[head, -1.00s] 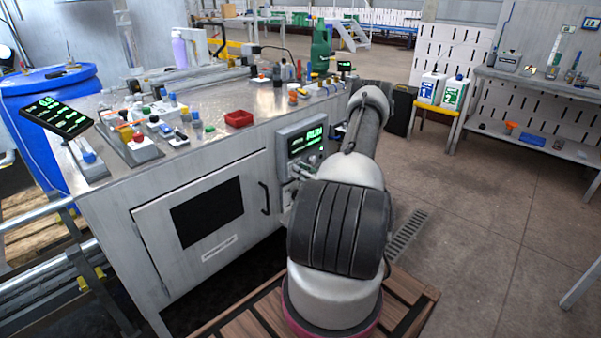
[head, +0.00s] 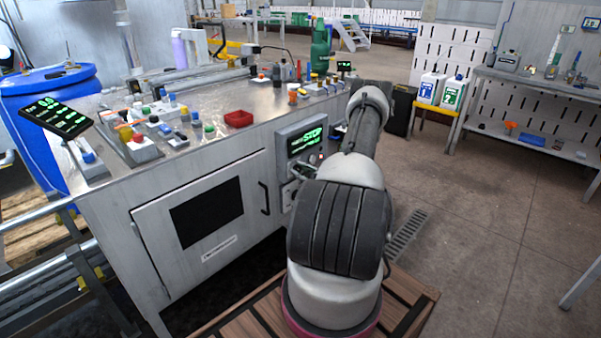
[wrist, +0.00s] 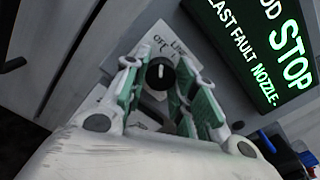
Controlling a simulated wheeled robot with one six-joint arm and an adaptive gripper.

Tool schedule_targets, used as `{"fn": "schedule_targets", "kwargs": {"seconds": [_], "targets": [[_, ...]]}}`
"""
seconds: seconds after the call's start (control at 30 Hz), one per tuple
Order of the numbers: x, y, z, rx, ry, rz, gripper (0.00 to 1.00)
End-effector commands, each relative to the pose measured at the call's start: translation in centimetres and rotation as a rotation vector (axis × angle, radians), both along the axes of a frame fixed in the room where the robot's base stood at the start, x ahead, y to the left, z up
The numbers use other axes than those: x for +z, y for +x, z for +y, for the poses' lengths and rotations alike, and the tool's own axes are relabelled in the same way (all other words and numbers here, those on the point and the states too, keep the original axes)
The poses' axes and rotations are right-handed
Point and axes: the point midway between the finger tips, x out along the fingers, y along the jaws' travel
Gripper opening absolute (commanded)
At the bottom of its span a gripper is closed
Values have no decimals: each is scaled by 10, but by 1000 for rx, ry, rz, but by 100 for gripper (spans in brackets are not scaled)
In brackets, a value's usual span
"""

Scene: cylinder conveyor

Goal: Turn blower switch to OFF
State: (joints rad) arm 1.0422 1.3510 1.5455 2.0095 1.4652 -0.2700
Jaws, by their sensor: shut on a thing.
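A round black knob (wrist: 160,74) with a light pointer mark sits on a pale label plate (wrist: 152,48) in the wrist view. The plate's lettering is partly hidden; "art Line" shows above the knob. My gripper (wrist: 160,76) has its green-padded fingers on either side of the knob and is shut on it. I cannot tell from the lettering whether this is the blower switch. The panel display (wrist: 265,45) beside it reads "STOP" and "LAST FAULT NOZZLE-". In the head view the display (head: 306,139) also shows STOP, while my arm hides most of the panel below it.
The panel is on the front of a metal cabinet (head: 155,232) with a dark-windowed door. Its top holds a red tray (head: 239,118) and several small bottles and caps. A blue drum (head: 48,88) stands at the left. The floor at the right is open.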

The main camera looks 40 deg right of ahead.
Motion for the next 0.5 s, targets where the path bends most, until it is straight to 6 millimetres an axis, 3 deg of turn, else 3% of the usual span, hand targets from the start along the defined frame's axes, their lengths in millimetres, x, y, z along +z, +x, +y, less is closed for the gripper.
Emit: {"fn": "schedule_targets", "kwargs": {"seconds": [0.5], "targets": [[0,0,0,0,-49,-3,4]]}}
